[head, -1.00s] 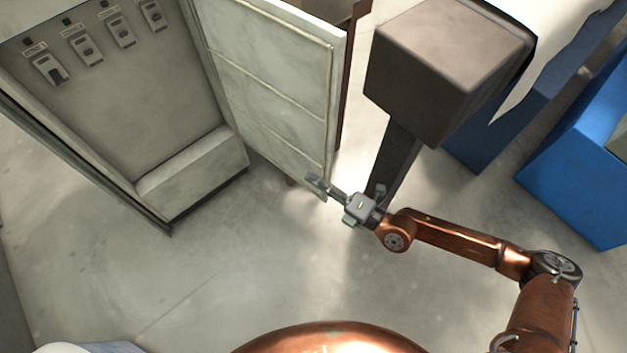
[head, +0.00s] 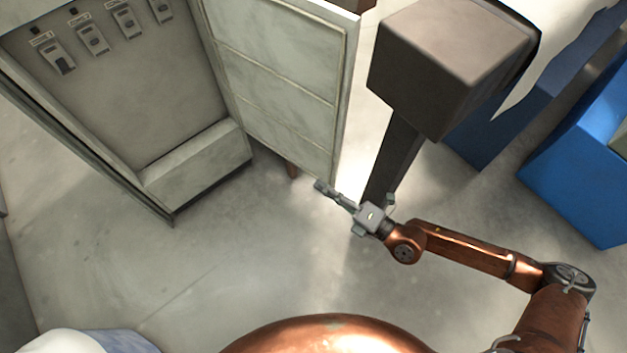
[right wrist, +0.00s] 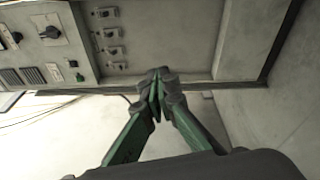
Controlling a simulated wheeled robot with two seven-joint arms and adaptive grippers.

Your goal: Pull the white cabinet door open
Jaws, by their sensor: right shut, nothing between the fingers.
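The white cabinet door (head: 275,85) stands swung wide open in the head view, its panelled inner face showing. The cabinet (head: 205,165) is open at the left, with a row of switches (head: 95,38) inside on its back wall. My right gripper (head: 322,187) is just below the door's lower outer corner, apart from it as far as I can tell. Its fingers are shut and empty; they also show closed together in the right wrist view (right wrist: 158,95). The door's handle is not visible. My left gripper is not in view.
A dark box on a post (head: 450,65) stands right of the door, close to my right arm. Blue containers (head: 575,170) are at the far right. The concrete floor (head: 240,265) in front of the cabinet is clear.

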